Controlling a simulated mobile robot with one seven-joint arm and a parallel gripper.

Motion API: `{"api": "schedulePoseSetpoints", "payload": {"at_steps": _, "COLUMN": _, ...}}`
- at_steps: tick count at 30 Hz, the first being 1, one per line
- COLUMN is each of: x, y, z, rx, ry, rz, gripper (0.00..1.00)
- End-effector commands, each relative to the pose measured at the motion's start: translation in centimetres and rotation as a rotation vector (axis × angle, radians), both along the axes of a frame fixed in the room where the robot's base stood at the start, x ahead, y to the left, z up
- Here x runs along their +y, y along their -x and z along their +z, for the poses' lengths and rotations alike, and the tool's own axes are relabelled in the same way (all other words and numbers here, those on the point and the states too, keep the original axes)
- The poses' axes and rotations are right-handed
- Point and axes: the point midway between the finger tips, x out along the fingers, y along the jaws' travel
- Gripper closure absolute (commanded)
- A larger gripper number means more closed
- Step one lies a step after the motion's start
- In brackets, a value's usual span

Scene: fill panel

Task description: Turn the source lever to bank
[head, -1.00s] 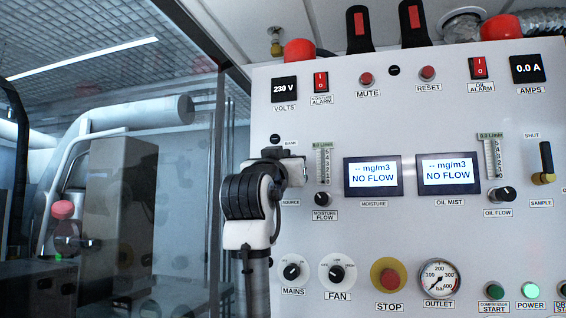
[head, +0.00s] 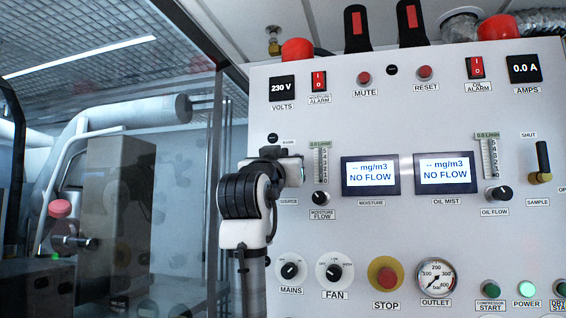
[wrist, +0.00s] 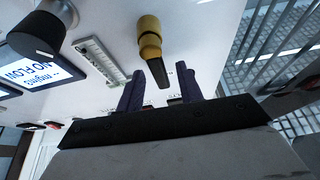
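The source lever (wrist: 152,50) shows in the wrist view as a brass-yellow hub with a dark handle. Its handle end points down the picture, between the two dark fingers of my gripper (wrist: 160,90). The fingers are apart, one on each side of the handle, with visible gaps; I see no clear contact. In the head view my gripper (head: 290,170) is at the left part of the panel and hides the lever.
The moisture flow knob (head: 320,198) and flow gauge (head: 321,165) are close to the right of my gripper. The moisture display (head: 370,176) is beyond them. The mains knob (head: 290,270) and fan knob (head: 334,272) are below. A glass partition stands left of the panel.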

Motion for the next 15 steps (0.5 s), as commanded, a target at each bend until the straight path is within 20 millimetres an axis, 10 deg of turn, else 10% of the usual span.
{"api": "schedulePoseSetpoints", "payload": {"at_steps": 15, "x": 2.8, "y": 8.2, "z": -4.0, "rx": -0.004, "ry": 0.0, "rz": 0.003, "gripper": 0.64}}
